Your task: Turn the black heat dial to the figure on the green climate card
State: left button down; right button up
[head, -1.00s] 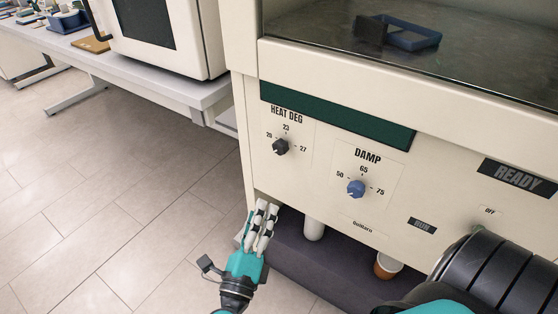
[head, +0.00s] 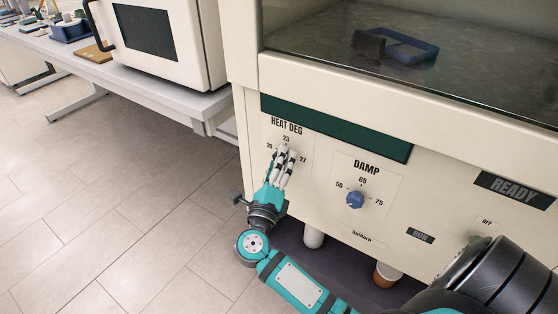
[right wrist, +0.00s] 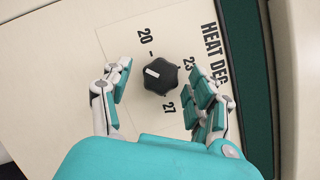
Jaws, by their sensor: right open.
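The black heat dial (right wrist: 160,77) sits on the HEAT DEG panel, with figures 20, 23 and 27 around it. A white mark shows on its face, toward the left in the right wrist view; I cannot tell for sure which figure it points to. My right gripper (head: 284,153) is at the dial and covers it in the head view. In the right wrist view the open fingers (right wrist: 158,72) stand on either side of the dial, with visible gaps. No green climate card can be made out. My left gripper is out of view.
The blue DAMP dial (head: 355,200) is on the same machine front, right of the heat dial. A dark green strip (head: 335,128) runs above both. A cup (head: 386,274) stands low under the machine. A white oven-like unit (head: 160,40) stands at the left. The floor (head: 110,200) is clear.

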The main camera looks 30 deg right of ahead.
jog(key=shift+w+d, duration=0.2)
jog(key=c, duration=1.1)
jog(key=shift+c, duration=0.2)
